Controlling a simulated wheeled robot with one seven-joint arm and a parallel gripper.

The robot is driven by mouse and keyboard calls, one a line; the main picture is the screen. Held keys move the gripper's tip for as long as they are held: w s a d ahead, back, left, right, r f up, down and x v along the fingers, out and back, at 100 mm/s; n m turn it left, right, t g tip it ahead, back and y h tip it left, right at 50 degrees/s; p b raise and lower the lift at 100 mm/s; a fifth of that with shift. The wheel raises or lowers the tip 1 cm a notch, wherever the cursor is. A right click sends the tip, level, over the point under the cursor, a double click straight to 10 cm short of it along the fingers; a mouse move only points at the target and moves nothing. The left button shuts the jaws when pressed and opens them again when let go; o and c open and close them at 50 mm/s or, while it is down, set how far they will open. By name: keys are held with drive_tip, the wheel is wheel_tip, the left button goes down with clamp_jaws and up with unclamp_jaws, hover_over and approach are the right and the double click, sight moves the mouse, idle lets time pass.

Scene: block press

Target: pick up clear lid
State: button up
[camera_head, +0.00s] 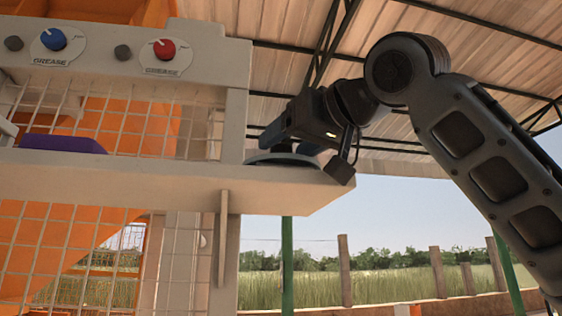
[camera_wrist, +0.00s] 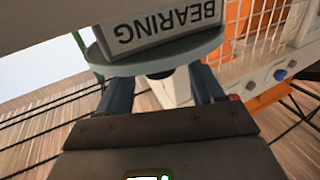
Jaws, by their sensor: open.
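A round, pale grey-green disc that looks like the clear lid (camera_head: 285,159) lies flat on the right part of the beige shelf (camera_head: 170,172). In the wrist view the lid (camera_wrist: 110,67) shows its curved rim and a small dark part below its middle, between my fingers. My gripper (camera_head: 271,133) is just above the lid in the head view, coming from the right. In the wrist view my gripper (camera_wrist: 162,85) has its two blue fingers apart, one on each side of that dark part. Whether they touch the lid is hidden.
A grey box or plate marked BEARING (camera_wrist: 155,25) appears upside down beside the lid. A beige panel with a blue knob (camera_head: 53,39) and a red knob (camera_head: 166,48) stands left. A purple block (camera_head: 62,144) lies on the shelf's left. Wire mesh (camera_head: 60,240) hangs below.

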drive_tip(key=shift+w+a, duration=0.1)
drive_tip(key=c, duration=1.2)
